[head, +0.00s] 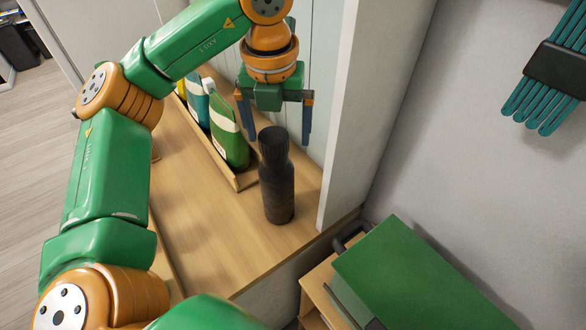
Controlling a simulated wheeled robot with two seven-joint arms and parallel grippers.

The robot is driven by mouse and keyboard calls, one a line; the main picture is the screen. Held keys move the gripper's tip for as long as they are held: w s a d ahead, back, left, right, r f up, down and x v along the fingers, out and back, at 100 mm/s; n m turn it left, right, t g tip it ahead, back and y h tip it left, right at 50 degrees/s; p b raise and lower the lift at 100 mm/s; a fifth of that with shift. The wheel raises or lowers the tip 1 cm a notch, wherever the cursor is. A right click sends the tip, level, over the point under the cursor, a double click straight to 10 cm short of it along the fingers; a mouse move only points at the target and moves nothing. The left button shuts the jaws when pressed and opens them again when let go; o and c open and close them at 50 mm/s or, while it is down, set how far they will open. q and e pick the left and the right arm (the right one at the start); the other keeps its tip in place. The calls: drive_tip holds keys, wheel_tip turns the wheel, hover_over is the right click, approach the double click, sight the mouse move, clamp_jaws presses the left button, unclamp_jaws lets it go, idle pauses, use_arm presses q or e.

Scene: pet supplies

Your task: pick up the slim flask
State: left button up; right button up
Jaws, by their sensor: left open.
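The slim flask (277,188) is dark, nearly black, with a ridged cap. It stands upright on the wooden shelf (190,235), near the shelf's right end and the white side panel. My left gripper (278,138) points down with its two blue fingers apart, above and behind the flask in the picture. The flask's cap shows between the fingers in the picture, in front of them. I cannot tell whether the gripper touches it. My right gripper does not show.
A green bottle (228,135) and other bottles stand in a wooden tray (215,158) left of the flask. The white panel (345,130) rises close on the right. A green-topped box (410,275) stands at lower right. A teal brush-like object (552,75) hangs on the wall.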

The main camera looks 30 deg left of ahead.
sight(272, 151)
use_arm(q)
drive_tip(key=shift+f, duration=0.35)
drive_tip(key=f, duration=0.2)
drive_tip(key=s+f+p, duration=0.1)
drive_tip(key=shift+s+a+f, duration=0.1)
drive_tip(key=shift+a+f, duration=0.15)
drive_tip(key=shift+a, duration=0.05)
drive_tip(key=shift+w+f, duration=0.2)
drive_tip(key=shift+f, duration=0.4)
drive_tip(key=shift+w+f, duration=0.15)
drive_tip(key=shift+f, duration=0.45)
drive_tip(key=shift+w+f, duration=0.1)
clamp_jaws()
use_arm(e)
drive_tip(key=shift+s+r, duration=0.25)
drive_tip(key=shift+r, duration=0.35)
